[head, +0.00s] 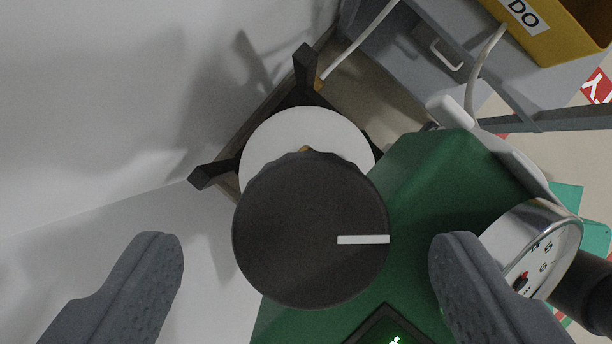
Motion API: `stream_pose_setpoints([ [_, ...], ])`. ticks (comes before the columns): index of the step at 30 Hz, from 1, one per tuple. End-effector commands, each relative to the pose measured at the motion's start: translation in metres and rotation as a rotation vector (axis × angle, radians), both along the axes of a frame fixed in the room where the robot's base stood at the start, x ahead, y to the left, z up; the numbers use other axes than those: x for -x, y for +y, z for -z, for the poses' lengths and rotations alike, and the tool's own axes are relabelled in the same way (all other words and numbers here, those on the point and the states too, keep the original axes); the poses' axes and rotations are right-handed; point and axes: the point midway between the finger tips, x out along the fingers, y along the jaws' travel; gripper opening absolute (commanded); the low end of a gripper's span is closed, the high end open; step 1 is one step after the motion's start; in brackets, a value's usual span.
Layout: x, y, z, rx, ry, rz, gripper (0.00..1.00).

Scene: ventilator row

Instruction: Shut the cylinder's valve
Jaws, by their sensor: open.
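The cylinder's valve is a round black knob (300,225) with a white pointer mark on its face, pointing right. It sits in the middle of the head view, seen from above. The white top of the cylinder (265,135) shows partly behind it; the knob hides the rest. My gripper (306,255) is open, one finger to the left of the knob and one to the right. The fingers appear apart from the knob. A round gauge (535,255) with a metal rim stands at the right, partly behind the right finger.
A green body (420,200) lies right of the knob. Black bracket arms (305,65) surround the cylinder top near the pale wall (100,100). A grey cabinet (430,45), a yellow bin (560,30) and a pale hose (485,60) are at upper right.

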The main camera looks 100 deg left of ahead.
Motion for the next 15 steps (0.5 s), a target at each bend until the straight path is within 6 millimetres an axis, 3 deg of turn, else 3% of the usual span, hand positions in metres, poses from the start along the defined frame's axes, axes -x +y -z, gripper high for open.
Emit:
stream_pose_setpoints([
  [6, -0.001, -0.007, 0.017, -0.001, -0.002, -0.001, 0.71],
  [15, -0.002, -0.007, 0.019, -0.001, -0.001, -0.002, 0.71],
])
